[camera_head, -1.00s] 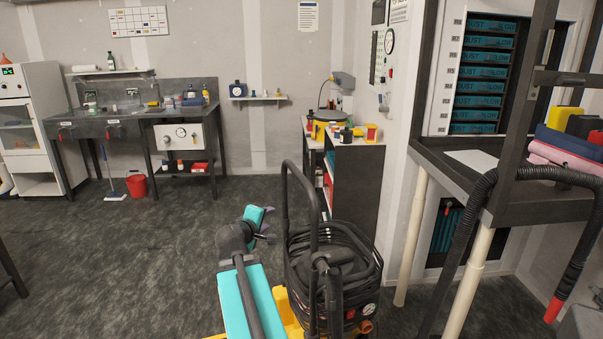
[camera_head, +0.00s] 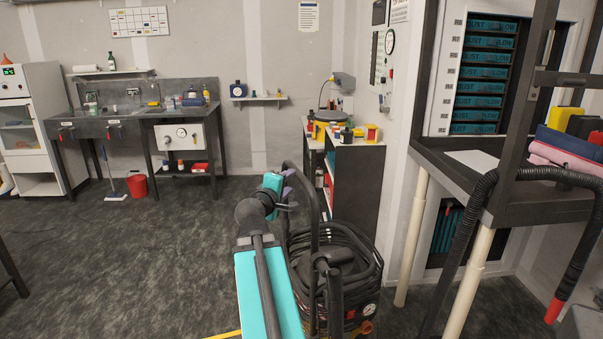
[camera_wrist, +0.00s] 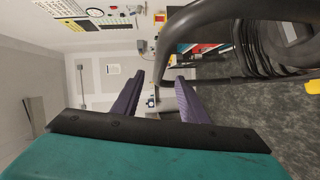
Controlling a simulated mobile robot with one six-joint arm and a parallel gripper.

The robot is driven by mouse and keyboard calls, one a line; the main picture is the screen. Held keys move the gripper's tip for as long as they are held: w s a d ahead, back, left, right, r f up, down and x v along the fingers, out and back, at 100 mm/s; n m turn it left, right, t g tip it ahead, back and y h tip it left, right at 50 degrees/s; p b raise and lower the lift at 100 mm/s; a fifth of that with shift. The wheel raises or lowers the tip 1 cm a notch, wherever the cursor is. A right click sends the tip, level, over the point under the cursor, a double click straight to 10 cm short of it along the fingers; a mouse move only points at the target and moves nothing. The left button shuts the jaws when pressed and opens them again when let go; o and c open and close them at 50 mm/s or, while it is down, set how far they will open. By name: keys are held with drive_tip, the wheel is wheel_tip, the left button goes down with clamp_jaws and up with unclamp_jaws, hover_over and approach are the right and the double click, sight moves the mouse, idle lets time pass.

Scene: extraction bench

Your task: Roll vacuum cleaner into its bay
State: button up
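The vacuum cleaner (camera_head: 335,265) stands on the floor at bottom centre in the head view, dark, with coiled black hose and a tall bent handle (camera_head: 316,225). In the wrist view, its handle (camera_wrist: 220,12) curves close in front of my gripper and its coils (camera_wrist: 262,45) show at upper right. My gripper (camera_head: 287,192) is at the upper part of the handle in the head view. In the wrist view, my gripper (camera_wrist: 161,77) has its purple fingers apart, with the black handle tube showing between and beyond the tips. I cannot tell whether they touch. No bay is clearly marked.
A dark shelf unit (camera_head: 355,190) stands just behind the vacuum. At right is a bench (camera_head: 535,200) on pale legs, with a hanging hose (camera_head: 460,250) with a red end. A red bucket (camera_head: 137,186) stands at the back left. The floor at left is mostly clear.

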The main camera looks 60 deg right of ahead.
drive_tip(key=p+x, duration=0.1)
drive_tip(key=x, duration=1.2)
drive_tip(key=shift+d+p, duration=0.2)
drive_tip(key=shift+p, duration=0.2)
drive_tip(key=shift+w, duration=0.1)
drive_tip(key=shift+f, duration=0.1)
clamp_jaws()
